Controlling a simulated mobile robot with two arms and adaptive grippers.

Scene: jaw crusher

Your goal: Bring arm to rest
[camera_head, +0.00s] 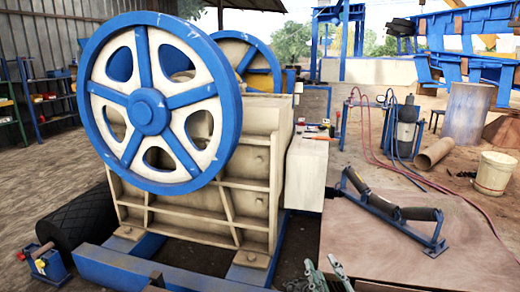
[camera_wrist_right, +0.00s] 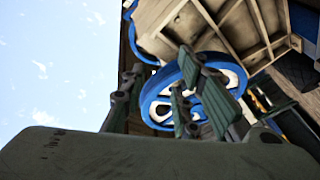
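My right gripper (camera_head: 326,270) shows at the bottom edge of the head view, right of centre. Its dark green fingers stand apart with nothing between them. In the right wrist view the same gripper (camera_wrist_right: 163,78) has its fingers spread and empty, with sky and the jaw crusher behind. The jaw crusher (camera_head: 255,178), cream with a big blue and cream flywheel (camera_head: 150,112), stands beyond the gripper to the left. No contact between them shows. My left gripper is not in view.
A wooden board (camera_head: 400,238) lies at the right with a blue roller frame (camera_head: 395,212) on it. A pale box (camera_head: 306,172) stands beside the crusher. A black roller (camera_head: 85,218) and a small blue device (camera_head: 46,263) lie at the left. A bucket (camera_head: 494,173) stands far right.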

